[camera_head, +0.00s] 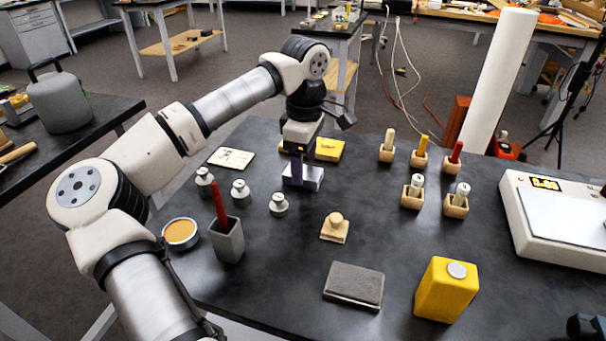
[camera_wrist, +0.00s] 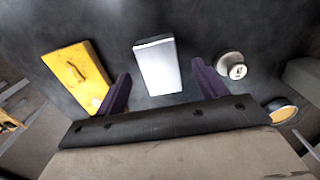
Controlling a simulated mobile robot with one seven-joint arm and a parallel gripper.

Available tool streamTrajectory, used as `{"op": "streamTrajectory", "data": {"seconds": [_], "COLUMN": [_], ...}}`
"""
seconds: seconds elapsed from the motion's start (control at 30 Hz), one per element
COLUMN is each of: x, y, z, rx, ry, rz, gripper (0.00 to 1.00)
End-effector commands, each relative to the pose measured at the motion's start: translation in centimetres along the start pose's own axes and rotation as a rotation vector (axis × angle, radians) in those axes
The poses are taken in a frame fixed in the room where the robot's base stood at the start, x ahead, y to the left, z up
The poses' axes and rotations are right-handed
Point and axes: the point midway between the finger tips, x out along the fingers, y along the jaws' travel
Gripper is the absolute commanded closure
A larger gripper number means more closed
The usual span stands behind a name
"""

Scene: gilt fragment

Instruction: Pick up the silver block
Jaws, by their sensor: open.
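The silver block (camera_head: 304,178) lies on the dark table under my gripper in the head view. In the wrist view the silver block (camera_wrist: 159,66) shows as a bright rectangle ahead of and between my two purple fingers. My gripper (camera_head: 297,170) points down over the block; it also shows in the wrist view (camera_wrist: 162,88), with its fingers spread wide and nothing held. In the head view a finger hides part of the block. I cannot tell the exact height of the fingertips above the table.
A yellow block (camera_head: 329,149) lies close behind the silver block. Several grey weights, one nearby (camera_head: 278,204), stand to the left and front. A grey cup (camera_head: 227,240) holds a red stick. Small wooden holders (camera_head: 387,153) and a white scale (camera_head: 560,222) are to the right.

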Motion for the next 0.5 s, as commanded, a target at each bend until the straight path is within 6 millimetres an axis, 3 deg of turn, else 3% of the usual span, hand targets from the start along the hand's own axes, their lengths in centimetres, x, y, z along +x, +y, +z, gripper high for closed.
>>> {"op": "streamTrajectory", "data": {"seconds": [0.13, 0.37, 0.5], "x": [1.9, 2.1, 2.1], "y": [0.0, 0.0, 0.0], "z": [0.0, 0.1, 0.1], "rx": [0.002, 0.002, 0.002], "ry": [-0.001, -0.001, -0.001], "rz": [-0.001, 0.001, 0.001], "gripper": [0.29, 0.30, 0.49]}}
